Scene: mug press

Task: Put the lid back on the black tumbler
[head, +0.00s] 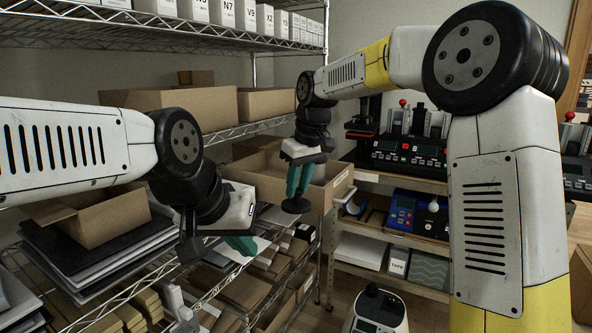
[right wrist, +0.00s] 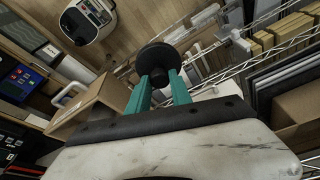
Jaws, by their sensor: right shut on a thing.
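My right gripper (head: 298,190) has its teal fingers pointing down and is shut on a round black lid (head: 295,205). The lid hangs in the air at the fingertips, in front of an open cardboard box. In the right wrist view the lid (right wrist: 158,58) shows as a dark disc between the tips of my right gripper (right wrist: 160,80). My left gripper (head: 241,244) is low, left of the right one, by the wire shelf; its teal fingers overlap in the view, so its opening is unclear. I cannot make out the black tumbler in either view.
The open cardboard box (head: 335,187) stands on the wire rack behind the right gripper. Flat boxes (head: 240,292) fill the lower shelves. Black machines (head: 405,150) and a blue device (head: 402,210) stand on the shelving at right. A white rounded machine (head: 377,310) is on the floor.

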